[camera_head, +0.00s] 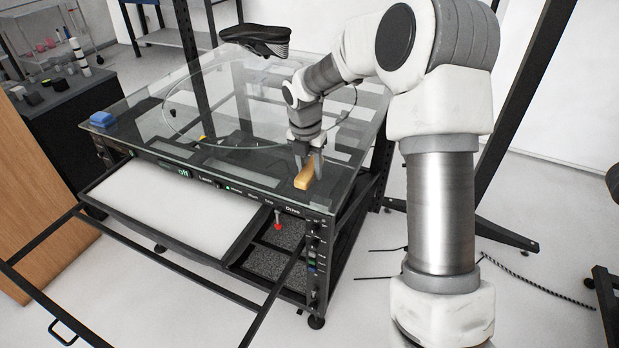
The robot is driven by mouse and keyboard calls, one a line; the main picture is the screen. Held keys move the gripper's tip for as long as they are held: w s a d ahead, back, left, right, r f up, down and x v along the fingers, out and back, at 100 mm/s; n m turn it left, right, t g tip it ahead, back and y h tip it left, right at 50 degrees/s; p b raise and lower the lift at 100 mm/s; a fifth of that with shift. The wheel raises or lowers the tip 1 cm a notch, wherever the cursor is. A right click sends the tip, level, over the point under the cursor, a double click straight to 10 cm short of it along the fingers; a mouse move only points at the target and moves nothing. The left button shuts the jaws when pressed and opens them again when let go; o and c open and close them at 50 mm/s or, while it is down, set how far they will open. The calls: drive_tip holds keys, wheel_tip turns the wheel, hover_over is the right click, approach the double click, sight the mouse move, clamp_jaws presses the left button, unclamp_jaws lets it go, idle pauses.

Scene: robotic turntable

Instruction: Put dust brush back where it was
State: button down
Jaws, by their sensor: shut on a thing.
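The dust brush (304,178), with a tan wooden body, is at the front right part of the glass tabletop of the turntable bench (130,112). My gripper (308,165) points down over it and is shut on it. The fingers hide part of the brush. I cannot tell whether the brush touches the glass or is held just above it.
A blue block (102,119) lies at the left corner of the glass. An open drawer with a white surface (180,208) juts out in front. The glass left of my gripper is mostly clear.

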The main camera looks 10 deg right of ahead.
sight(310, 165)
drive_tip(key=w+f, duration=0.2)
drive_tip(key=w, duration=0.1)
drive_tip(key=w+d+f, duration=0.1)
drive_tip(key=shift+w, duration=0.4)
drive_tip(key=shift+f, duration=1.95)
drive_tip(key=shift+b, duration=0.3)
drive_tip(key=shift+f, duration=0.15)
drive_tip(key=shift+c, duration=2.2)
unclamp_jaws()
